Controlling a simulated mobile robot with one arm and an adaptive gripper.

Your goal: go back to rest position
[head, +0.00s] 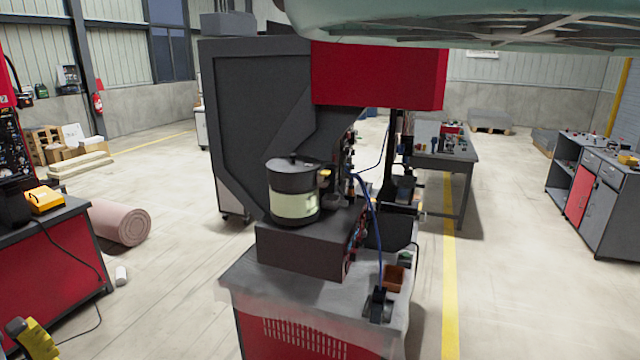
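My gripper does not show in the head view, so its opening and anything in it are hidden from me. The bowl feeder (293,192), a dark drum with a pale band and a lid, stands upright on a dark box (300,250). The box sits on a grey-topped stand (262,290) with a red front, in the middle of the view. A tall dark grey machine housing (255,110) with a red upper part (378,75) rises behind it.
A red-fronted bench (50,270) stands at left, with a pink roll (120,222) behind it. A workbench (445,160) is behind the machine and cabinets (600,205) stand at right. A large pale-green shape (460,20) overhangs the top.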

